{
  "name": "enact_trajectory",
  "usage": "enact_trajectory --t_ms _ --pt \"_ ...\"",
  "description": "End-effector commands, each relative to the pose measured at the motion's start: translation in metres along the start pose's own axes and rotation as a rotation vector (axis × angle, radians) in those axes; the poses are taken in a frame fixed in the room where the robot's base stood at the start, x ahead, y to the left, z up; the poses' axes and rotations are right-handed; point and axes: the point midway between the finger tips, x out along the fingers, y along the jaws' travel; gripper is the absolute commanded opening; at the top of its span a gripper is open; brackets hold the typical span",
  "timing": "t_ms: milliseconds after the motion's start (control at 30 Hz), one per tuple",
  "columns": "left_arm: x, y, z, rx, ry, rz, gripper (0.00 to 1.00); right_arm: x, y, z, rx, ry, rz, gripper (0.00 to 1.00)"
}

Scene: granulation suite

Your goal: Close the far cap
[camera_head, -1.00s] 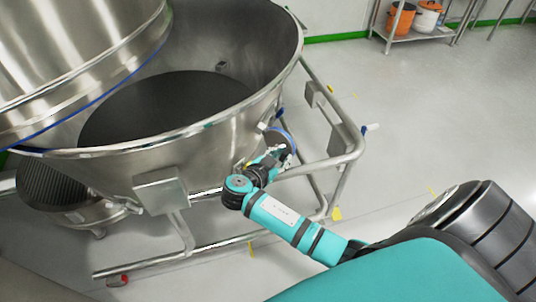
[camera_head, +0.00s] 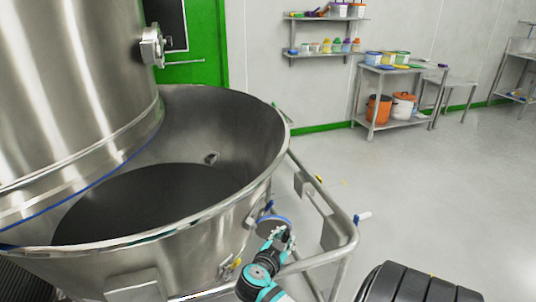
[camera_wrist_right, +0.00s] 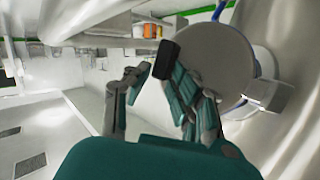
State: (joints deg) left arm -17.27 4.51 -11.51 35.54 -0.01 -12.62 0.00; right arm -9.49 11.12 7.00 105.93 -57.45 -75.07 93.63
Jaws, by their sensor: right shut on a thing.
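The far cap (camera_head: 270,221) is a round disc with a blue rim beside the right outer wall of the steel bowl (camera_head: 205,232). It stands out from the wall at an angle. My right gripper (camera_head: 284,234) is at its right edge. In the right wrist view the cap (camera_wrist_right: 218,58) is a large grey disc, with a port with a blue ring (camera_wrist_right: 258,82) behind it. My right gripper (camera_wrist_right: 153,70) is shut on the cap's edge area, by a small dark block; the exact contact is partly hidden. My left gripper is out of view.
A steel tube frame (camera_head: 345,232) runs round the bowl's right side, close to my right arm. A steel table (camera_head: 400,70) with tubs and buckets stands at the back wall, below shelves (camera_head: 322,54).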

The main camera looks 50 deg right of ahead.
Motion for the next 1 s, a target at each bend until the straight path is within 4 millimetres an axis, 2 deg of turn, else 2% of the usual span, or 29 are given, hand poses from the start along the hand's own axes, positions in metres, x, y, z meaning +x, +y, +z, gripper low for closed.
enact_trajectory --t_ms 33,100,500,533,633,1000 --pt "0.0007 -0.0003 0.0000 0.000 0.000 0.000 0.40 0.0058 0.0121 -0.0028 0.000 0.010 0.032 0.00" --pt "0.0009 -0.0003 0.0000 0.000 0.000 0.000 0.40 0.0072 0.0144 -0.0039 0.000 0.011 0.037 0.00" --pt "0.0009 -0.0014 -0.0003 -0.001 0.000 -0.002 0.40 0.0086 0.0167 -0.0047 0.000 0.013 0.041 0.00" --pt "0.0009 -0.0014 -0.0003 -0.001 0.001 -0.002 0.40 0.0086 0.0167 -0.0047 0.000 0.013 0.041 0.26" --pt "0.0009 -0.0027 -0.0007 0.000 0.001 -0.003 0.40 0.0086 0.0163 -0.0050 0.000 0.013 0.040 0.39" --pt "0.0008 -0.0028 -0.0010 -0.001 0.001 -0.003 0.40 0.0077 0.0146 -0.0055 0.003 0.012 0.038 0.40"
